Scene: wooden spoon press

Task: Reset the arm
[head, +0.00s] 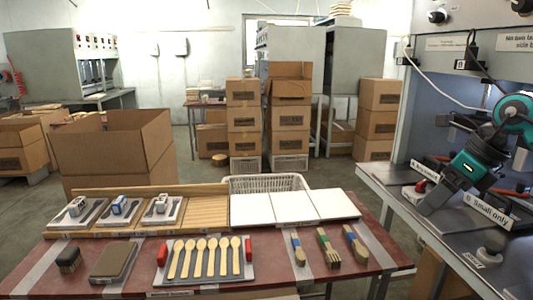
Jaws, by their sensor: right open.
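My right gripper (430,203) is at the right side, at the end of my dark grey and teal arm. It points down and left over the grey press bench (408,200), close to the bench's front-left part. It is open and I see nothing held in it. My left gripper is not in view.
A red-brown table (340,272) stands left of the bench. It carries wooden spoons on a tray (212,281), brushes (327,247), white panels (295,205) and a wooden rack (208,213). Cardboard boxes (290,118) stand behind. The floor between is open.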

